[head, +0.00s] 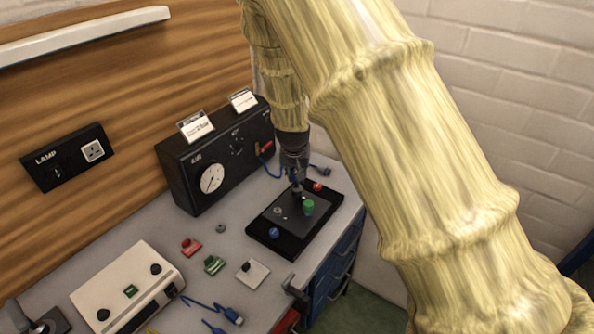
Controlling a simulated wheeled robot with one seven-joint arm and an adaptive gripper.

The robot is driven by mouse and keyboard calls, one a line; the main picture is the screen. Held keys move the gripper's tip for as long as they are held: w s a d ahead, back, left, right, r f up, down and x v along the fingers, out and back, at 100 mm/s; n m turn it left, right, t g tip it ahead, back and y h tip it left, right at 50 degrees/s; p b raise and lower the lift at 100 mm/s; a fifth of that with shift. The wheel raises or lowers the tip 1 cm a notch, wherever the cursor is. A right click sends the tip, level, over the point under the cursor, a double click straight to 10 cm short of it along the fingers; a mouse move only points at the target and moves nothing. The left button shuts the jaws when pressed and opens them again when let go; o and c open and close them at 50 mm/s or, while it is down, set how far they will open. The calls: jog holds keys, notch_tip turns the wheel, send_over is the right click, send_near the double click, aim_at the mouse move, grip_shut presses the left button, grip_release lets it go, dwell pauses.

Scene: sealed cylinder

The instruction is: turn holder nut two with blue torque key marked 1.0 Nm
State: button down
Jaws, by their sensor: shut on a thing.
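My gripper (294,172) points down over the black holder plate (262,247) at the right end of the bench. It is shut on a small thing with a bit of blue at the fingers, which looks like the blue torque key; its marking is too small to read. The held thing's lower end is at or just above a dark round part (297,192) on the plate; I cannot tell if they touch. A green knob (308,207), a blue knob (273,232), a red knob (318,186) and a small grey nut (278,211) also show on the plate. Nut numbers are not readable.
A black gauge box (190,180) stands behind the plate. Blue cables (212,308) lie at the front. My arm hides the right side.

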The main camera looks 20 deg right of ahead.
jog(key=shift+r+m+h+p, duration=0.15)
jog(key=shift+m+h+p, duration=0.35)
jog(key=shift+m+p, duration=1)
jog(key=shift+m+g+h+p, duration=0.3)
jog(key=shift+m+g+p, duration=0.3)
jog(key=shift+p, duration=1.45)
jog(key=shift+m, duration=0.6)
